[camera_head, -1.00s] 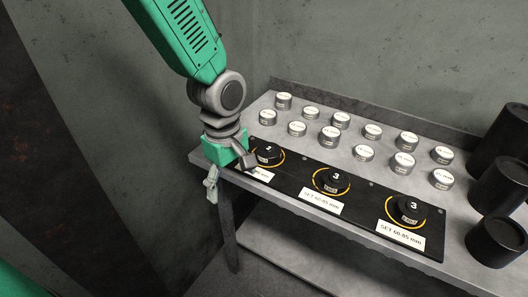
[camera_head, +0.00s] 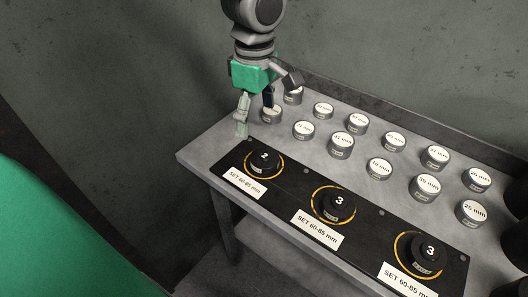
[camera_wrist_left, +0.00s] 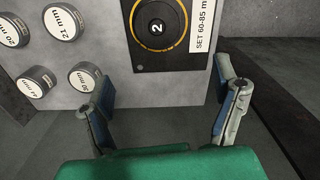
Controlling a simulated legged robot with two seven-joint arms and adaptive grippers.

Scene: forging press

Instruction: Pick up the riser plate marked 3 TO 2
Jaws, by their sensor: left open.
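Three round black pieces stand in yellow rings on a black board (camera_head: 295,185). The left piece is marked 2 (camera_head: 263,160), the middle one 3 (camera_head: 339,202) and the right one 3 (camera_head: 428,250). The small labels on their sides are too small to read, so I cannot tell which is marked 3 TO 2. My left gripper (camera_head: 256,112) is open and empty above the back left of the bench, behind the piece marked 2. In the left wrist view that piece (camera_wrist_left: 157,27) shows ahead of the open fingers (camera_wrist_left: 165,80). My right gripper is not in view.
Several silver cylinders labelled in mm, one reading 25 mm (camera_head: 473,212), stand behind the board on the grey bench (camera_head: 205,153). Dark cylinders (camera_head: 515,240) stand at the right edge. A low ledge and wall run along the back.

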